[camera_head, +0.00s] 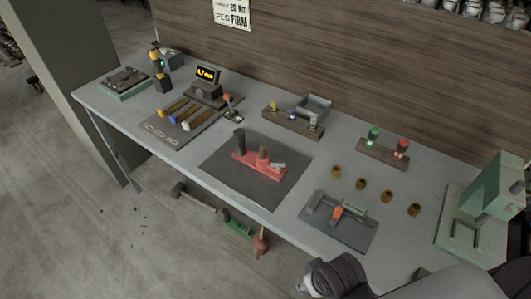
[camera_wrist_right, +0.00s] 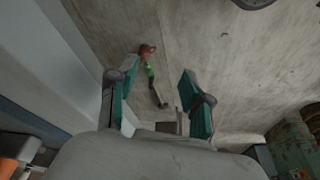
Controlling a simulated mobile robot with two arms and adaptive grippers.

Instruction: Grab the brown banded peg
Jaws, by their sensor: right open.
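In the head view, several short brown cylinders (camera_head: 361,184) stand in a row on the right half of the bench. A dark mat in the middle holds a red fixture (camera_head: 262,167) with a brown upright piece (camera_head: 263,154) and a dark cylinder (camera_head: 239,141) beside it. Rods with yellow, blue and pale ends (camera_head: 172,107) lie on a tray at the left. I cannot tell which of these is the brown banded peg. My right gripper (camera_wrist_right: 160,78) is open and empty, pointing down toward the floor. My left gripper is out of view.
The grey bench (camera_head: 300,210) carries a green press (camera_head: 485,210) at the right, a block with green and red knobs (camera_head: 383,153), and a flat dark fixture (camera_head: 338,222) at the front. A mallet (camera_head: 192,196) and a green brush (camera_head: 237,225) lie on the floor.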

